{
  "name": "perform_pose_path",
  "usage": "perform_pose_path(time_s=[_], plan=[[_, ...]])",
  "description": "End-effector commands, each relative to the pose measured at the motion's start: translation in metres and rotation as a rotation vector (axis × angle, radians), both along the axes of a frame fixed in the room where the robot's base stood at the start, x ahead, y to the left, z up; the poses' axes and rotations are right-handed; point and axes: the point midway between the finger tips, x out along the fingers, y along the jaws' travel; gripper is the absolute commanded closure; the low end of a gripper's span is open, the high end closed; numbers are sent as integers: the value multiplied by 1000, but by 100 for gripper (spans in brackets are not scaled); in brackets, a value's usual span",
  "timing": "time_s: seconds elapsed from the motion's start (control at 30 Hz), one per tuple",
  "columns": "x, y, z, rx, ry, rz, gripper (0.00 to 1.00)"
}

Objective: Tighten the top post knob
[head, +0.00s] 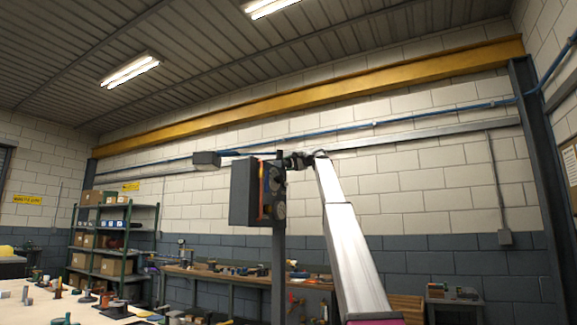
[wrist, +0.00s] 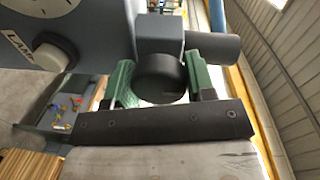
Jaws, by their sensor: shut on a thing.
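The top post knob (wrist: 162,79) is a dark round knob on a grey clamp block (wrist: 160,32) in the wrist view. The dark post (wrist: 225,47) sticks out of that block to the right. My gripper (wrist: 163,84) has a green finger on each side of the knob and is shut on it. In the head view my gripper (head: 299,160) reaches in from the right to the top of the post (head: 279,255). The knob itself is too small to make out there. The grey casing (head: 242,192) hangs on the left of the post.
In the wrist view a panel with a white dial and a pale round button (wrist: 50,55) lies close to my left finger. A workbench (head: 225,274) with tools and a green shelf rack (head: 103,240) stand behind in the head view.

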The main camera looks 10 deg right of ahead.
Motion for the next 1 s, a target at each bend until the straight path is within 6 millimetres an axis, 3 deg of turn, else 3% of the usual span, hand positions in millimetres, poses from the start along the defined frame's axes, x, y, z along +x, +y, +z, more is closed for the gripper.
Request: perform_pose_path(time_s=[0.67,0.7,0.73,1.0], plan=[[0,-1,-1,38,53,-2,73],[0,-1,-1,38,53,-2,43],[0,-1,-1,37,52,-2,39],[0,-1,0,37,51,0,39]])
